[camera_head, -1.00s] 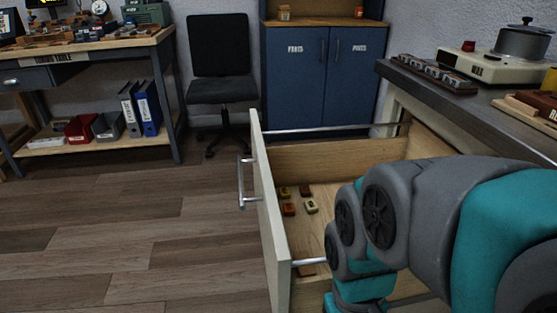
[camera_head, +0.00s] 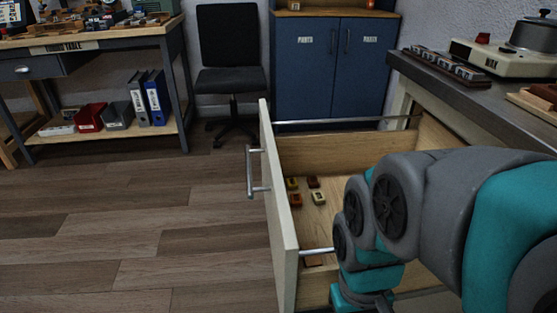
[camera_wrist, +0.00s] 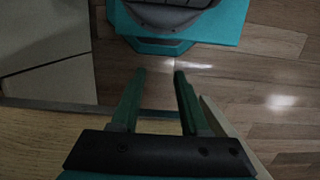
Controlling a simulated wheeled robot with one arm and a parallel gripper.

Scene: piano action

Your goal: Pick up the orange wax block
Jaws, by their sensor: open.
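Several small wax blocks lie on the floor of the open drawer (camera_head: 290,262) in the head view. A reddish-orange block (camera_head: 295,200) lies in the nearer row, left of a cream-yellow block (camera_head: 319,198). Behind them are an amber block (camera_head: 292,184) and a dark brown one (camera_head: 313,182). A brownish-orange piece (camera_head: 313,260) shows nearer, partly hidden by the drawer side. I cannot tell surely which is the orange one. My gripper (camera_wrist: 159,74) is open and empty in the wrist view, with no block in that view. In the head view it is not visible.
The drawer front with its metal handle (camera_head: 250,172) stands out into the room. The grey worktop (camera_head: 440,90) with a wax heater (camera_head: 500,60) is above right. A chair (camera_head: 230,75) and blue cabinet (camera_head: 333,65) stand behind. Floor left of the drawer is clear.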

